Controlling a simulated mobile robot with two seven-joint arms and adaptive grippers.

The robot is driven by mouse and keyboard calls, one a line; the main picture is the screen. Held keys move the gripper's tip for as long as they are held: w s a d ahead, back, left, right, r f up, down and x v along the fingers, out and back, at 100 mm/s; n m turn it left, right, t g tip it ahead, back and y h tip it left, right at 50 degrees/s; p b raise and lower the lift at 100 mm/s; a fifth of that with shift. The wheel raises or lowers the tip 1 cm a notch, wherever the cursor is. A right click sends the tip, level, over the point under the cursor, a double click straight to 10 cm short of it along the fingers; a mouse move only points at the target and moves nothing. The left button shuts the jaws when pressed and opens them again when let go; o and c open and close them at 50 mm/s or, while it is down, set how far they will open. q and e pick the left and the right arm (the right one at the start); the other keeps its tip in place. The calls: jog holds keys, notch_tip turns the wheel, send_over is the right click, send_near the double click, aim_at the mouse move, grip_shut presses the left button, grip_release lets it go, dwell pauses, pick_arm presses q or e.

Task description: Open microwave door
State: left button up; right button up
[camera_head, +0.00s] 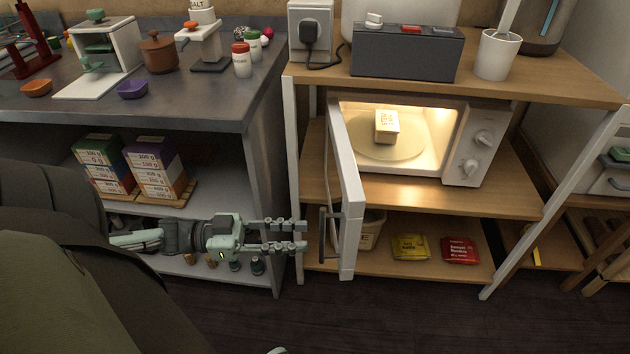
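The white microwave (474,150) stands on the middle shelf of a wooden rack. Its door (349,200) is swung wide open toward me on the left side, and the lit inside shows. A small labelled box (387,126) sits on the round turntable (372,148). The dark door handle (323,235) is on the door's outer face, facing left. My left gripper (303,236) points right just left of the handle. Its fingers are apart with nothing visible between them, and a small gap seems to separate them from the handle.
A grey workbench (215,95) with jars and a copper pot (158,52) stands left, its leg close behind my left gripper. Below the microwave, a yellow packet (410,247), a red packet (460,250) and a basket (371,230) lie on the lower shelf. The floor in front is clear.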

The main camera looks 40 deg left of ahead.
pick_arm(q)
jog(key=v, duration=0.6)
jog(key=shift+a, duration=0.1)
dwell(0.4)
